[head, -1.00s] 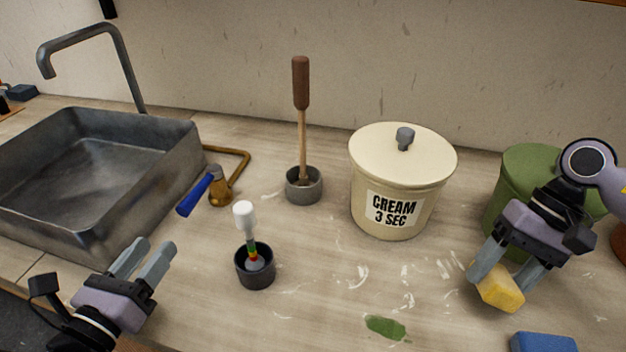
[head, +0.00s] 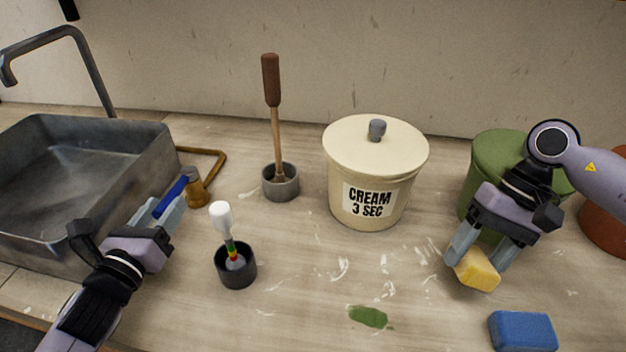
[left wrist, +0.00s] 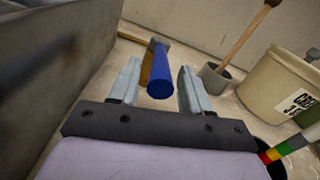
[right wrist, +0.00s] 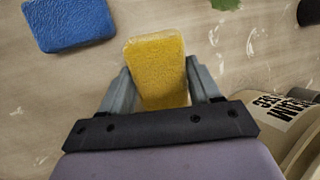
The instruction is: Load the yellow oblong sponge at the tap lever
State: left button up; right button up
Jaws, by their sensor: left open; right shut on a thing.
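The yellow oblong sponge (head: 477,271) is between the fingers of my right gripper (head: 482,260), which is shut on it above the right part of the counter. The sponge fills the gap between the fingers in the right wrist view (right wrist: 157,70). The tap lever has a blue handle (head: 171,197) on a brass base (head: 197,192), right of the sink. My left gripper (head: 170,212) is open at the blue handle. In the left wrist view, the handle (left wrist: 160,80) stands between the two open fingers, with a gap on each side.
A metal sink (head: 150,145) is at the left. A black cup (head: 237,272) with a white-topped tool, a grey pot (head: 281,186) with a wooden-handled tool, a cream crock (head: 365,205) and a green crock (head: 490,155) stand on the counter. A blue sponge (head: 523,331) lies front right.

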pick_arm(q)
jog(key=shift+w, duration=0.6)
grip_shut()
jog(key=shift+d, duration=0.15)
pick_arm(e)
jog(key=shift+a, duration=0.15)
